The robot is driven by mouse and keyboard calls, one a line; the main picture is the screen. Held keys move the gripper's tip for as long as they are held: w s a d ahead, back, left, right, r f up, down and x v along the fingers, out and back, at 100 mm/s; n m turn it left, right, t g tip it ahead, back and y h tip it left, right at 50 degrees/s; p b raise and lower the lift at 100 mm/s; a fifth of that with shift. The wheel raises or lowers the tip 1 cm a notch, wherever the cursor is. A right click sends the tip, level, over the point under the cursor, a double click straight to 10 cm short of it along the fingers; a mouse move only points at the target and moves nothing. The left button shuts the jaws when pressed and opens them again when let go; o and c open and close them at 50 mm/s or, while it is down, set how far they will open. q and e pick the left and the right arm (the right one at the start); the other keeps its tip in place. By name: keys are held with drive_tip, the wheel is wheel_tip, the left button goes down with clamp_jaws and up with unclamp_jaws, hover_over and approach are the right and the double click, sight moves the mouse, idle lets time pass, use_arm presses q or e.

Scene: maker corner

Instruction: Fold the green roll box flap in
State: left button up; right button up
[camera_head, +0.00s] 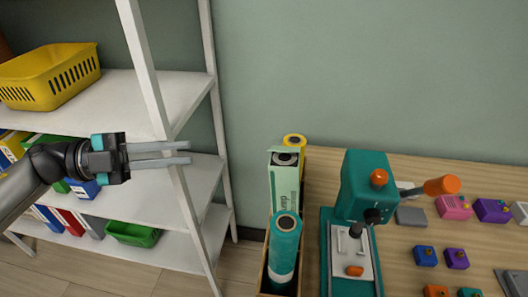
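The green roll box (284,190) is a pale green upright carton with dark lettering, standing between two rolls in a narrow wooden bin. A dark roll end shows at its open top, and a pale edge stands up around it. I cannot clearly make out the flap. My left gripper (190,153) is at the left, in front of the white shelf, well apart from the box. Its two grey fingers point right with a gap between them and nothing in it. My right gripper is not in view.
A teal roll (285,245) stands in front of the box and a yellow-topped roll (295,141) behind it. A teal press (366,190) stands close on the right on the wooden table (400,270). The white shelf (130,110) holds a yellow basket (50,76).

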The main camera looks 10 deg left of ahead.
sight(285, 149)
use_arm(q)
drive_tip(key=x, duration=1.5)
drive_tip(key=shift+p, duration=0.3)
drive_tip(key=shift+c, duration=0.3)
clamp_jaws()
idle(0.3)
